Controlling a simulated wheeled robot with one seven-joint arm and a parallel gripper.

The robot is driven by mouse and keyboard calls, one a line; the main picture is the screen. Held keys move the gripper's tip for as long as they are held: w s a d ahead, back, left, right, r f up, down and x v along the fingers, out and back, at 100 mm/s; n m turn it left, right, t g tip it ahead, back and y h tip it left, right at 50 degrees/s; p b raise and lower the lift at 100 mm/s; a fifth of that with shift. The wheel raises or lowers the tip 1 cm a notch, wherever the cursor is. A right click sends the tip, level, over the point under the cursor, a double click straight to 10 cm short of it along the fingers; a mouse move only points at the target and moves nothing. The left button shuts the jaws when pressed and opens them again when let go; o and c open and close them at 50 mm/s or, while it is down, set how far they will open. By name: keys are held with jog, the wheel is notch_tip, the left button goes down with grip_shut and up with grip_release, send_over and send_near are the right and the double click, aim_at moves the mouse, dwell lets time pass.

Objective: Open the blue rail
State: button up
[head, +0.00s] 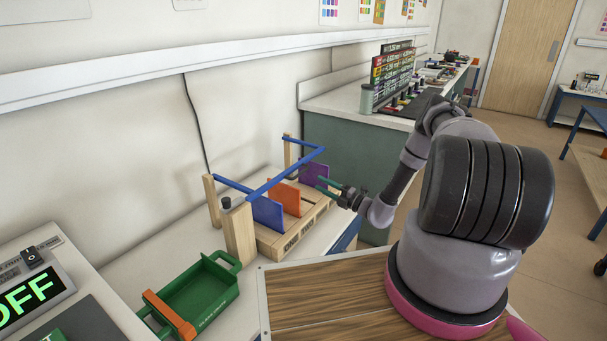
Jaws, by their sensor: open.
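The blue rail (285,175) is a long bar above a wooden rack (290,237). My gripper (323,186), with green fingers, is open to the right of the rack, near the purple panel and lower than the rail in the picture. I cannot tell if it touches the panel.
A green tray (211,298) with an orange bar (170,315) sits on the bench in front of the rack. A display reading OFF (28,297) is at lower left. The wall (130,140) is close behind the rack.

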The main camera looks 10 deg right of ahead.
aim_at(300, 174)
jog(key=x, duration=1)
jog(key=shift+w+f, duration=0.15)
jog(key=shift+w, duration=0.2)
grip_shut()
dwell(1.0)
